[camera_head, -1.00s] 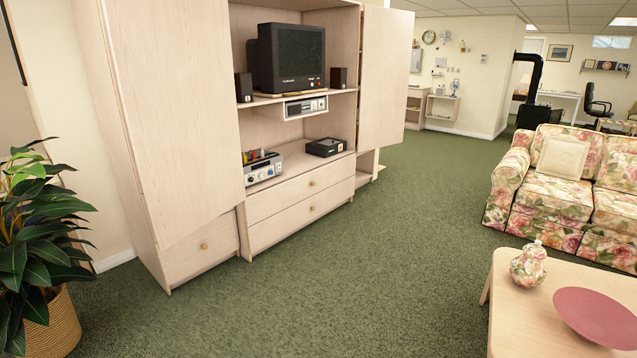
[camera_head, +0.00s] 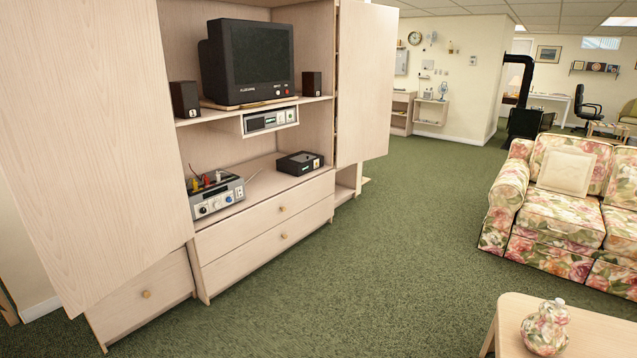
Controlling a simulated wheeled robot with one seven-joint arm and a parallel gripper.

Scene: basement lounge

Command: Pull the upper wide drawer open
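The upper wide drawer (camera_head: 246,223) is in the left half of the head view, low in the pale wood wall unit, under the shelf with the electronics. It looks shut, its front about flush with the unit. It has one small round knob (camera_head: 282,209) right of its middle. The lower wide drawer (camera_head: 250,258) lies directly below it, with a similar knob (camera_head: 284,236), and also looks shut. My gripper is not in view.
A large cabinet door (camera_head: 95,140) stands open at the left, above a smaller drawer (camera_head: 140,296). Another door (camera_head: 367,85) stands open at the right. Green carpet (camera_head: 390,240) is clear before the drawers. A floral sofa (camera_head: 560,215) and a coffee table (camera_head: 590,335) stand right.

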